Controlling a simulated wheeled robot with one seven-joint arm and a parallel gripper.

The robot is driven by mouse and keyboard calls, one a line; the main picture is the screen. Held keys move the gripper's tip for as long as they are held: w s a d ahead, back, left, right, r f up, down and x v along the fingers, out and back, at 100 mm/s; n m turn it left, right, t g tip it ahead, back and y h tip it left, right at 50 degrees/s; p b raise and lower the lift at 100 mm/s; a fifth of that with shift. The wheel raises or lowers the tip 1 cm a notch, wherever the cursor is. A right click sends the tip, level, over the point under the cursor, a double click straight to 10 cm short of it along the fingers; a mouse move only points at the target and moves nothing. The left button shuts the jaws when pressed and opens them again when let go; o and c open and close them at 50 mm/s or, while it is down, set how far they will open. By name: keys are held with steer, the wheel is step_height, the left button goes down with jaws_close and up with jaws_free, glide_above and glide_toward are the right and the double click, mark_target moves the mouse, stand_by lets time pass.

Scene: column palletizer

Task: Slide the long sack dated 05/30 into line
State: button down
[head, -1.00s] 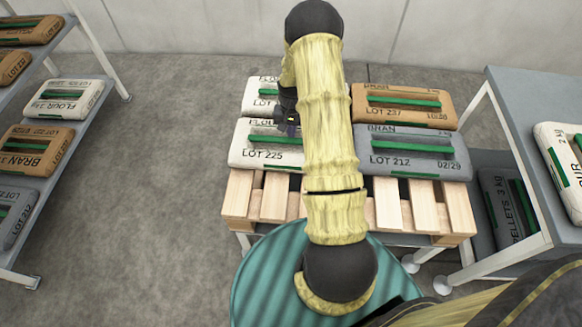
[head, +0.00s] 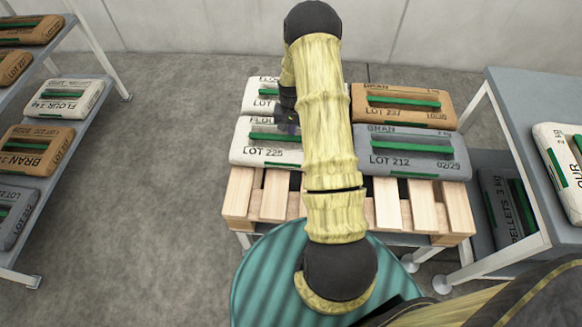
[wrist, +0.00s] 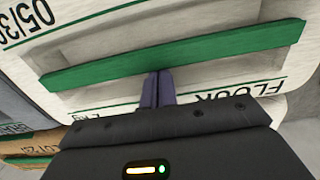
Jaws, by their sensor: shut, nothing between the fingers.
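The white flour sack (head: 255,147) printed LOT 225 lies at the front left of the pallet in the head view. My arm covers its right part, including any date there. The wrist view shows a white flour sack (wrist: 110,35) with an upside-down 05/30 and a green strip (wrist: 215,48) across it. My gripper (wrist: 158,76) is shut and empty, its fingertips at the strip's edge on the FLOUR side. In the head view my gripper (head: 289,122) is low at the far side of the LOT 225 sack, partly hidden by my arm.
A grey bran sack (head: 415,155) lies right of it, a brown sack (head: 400,108) behind that, and another white sack (head: 262,97) at back left. The wooden pallet (head: 272,195) shows bare slats in front. A left rack (head: 85,120) and right table (head: 520,85) hold more sacks.

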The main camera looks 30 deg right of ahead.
step_height(320, 180, up, 8)
steer(key=p, duration=0.6)
stand_by(0.4)
stand_by(0.5)
steer(key=s+a+r+n+t, duration=0.1)
steer(key=s+a+r+n, duration=0.2)
steer(key=s+a+r, duration=0.7)
steer(key=s+a+r+n+t, duration=0.2)
steer(key=s+a+r+n, duration=0.2)
steer(key=s+a+r, duration=0.7)
step_height(320, 180, up, 19)
steer(key=w+d+p, duration=0.1)
steer(key=d+p, duration=0.2)
steer(key=p, duration=1.4)
steer(key=shift+w+r+p, duration=0.15)
steer(key=shift+w+p, duration=0.1)
steer(key=shift+p, duration=0.05)
steer(key=shift+a, duration=0.1)
